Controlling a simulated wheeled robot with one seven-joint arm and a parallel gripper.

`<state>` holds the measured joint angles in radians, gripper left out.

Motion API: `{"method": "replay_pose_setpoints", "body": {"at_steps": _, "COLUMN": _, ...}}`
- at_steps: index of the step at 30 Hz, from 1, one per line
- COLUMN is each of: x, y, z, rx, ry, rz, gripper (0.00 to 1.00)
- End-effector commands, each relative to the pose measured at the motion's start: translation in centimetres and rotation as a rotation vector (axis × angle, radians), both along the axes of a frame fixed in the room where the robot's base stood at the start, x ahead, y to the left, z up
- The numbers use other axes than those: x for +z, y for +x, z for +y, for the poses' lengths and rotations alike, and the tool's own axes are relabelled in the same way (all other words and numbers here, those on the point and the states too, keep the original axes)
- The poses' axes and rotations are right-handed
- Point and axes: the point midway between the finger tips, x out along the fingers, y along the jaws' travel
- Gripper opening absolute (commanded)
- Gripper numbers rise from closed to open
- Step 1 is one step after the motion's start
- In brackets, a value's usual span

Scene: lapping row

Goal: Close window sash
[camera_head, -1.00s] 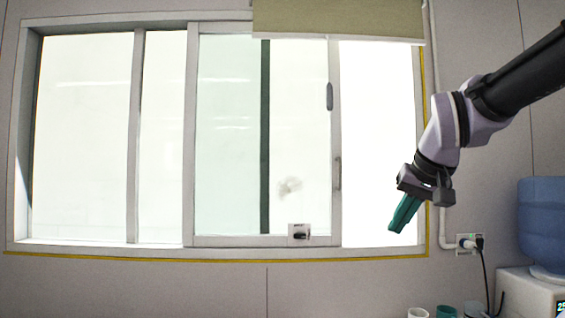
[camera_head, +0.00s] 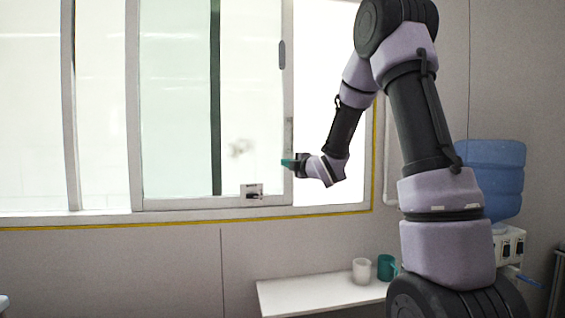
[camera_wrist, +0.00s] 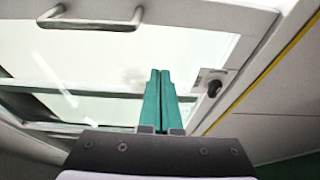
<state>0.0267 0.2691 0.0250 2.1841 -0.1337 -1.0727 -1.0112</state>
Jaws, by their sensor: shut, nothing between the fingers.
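The window sash (camera_head: 180,203) is a grey-framed sliding pane in the head view. A bright uncovered opening (camera_head: 325,193) lies between its right stile and the right window frame. A bar handle (camera_head: 289,132) is on that stile; it also shows at upper left in the wrist view (camera_wrist: 90,22). A small dark latch (camera_head: 252,192) sits on the bottom rail, and at right in the wrist view (camera_wrist: 210,84). My gripper (camera_head: 285,163) has teal fingers, shut and empty, in front of the right stile just below the handle. Whether they touch the sash is unclear.
A white shelf (camera_head: 300,297) below the window carries a white mug (camera_head: 361,270) and a teal mug (camera_head: 386,267). A blue water bottle (camera_head: 492,165) on a dispenser stands at the right, behind my arm.

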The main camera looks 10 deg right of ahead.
Motion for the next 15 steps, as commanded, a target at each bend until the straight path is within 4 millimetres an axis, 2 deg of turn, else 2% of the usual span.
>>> {"method": "replay_pose_setpoints", "body": {"at_steps": 5, "x": -0.1, "y": 1.3, "z": 0.7, "rx": 0.011, "ry": -0.013, "rz": -0.014, "gripper": 0.00}}
{"method": "replay_pose_setpoints", "body": {"at_steps": 15, "x": -0.1, "y": 7.8, "z": 2.9, "rx": 0.010, "ry": -0.011, "rz": -0.012, "gripper": 0.00}}
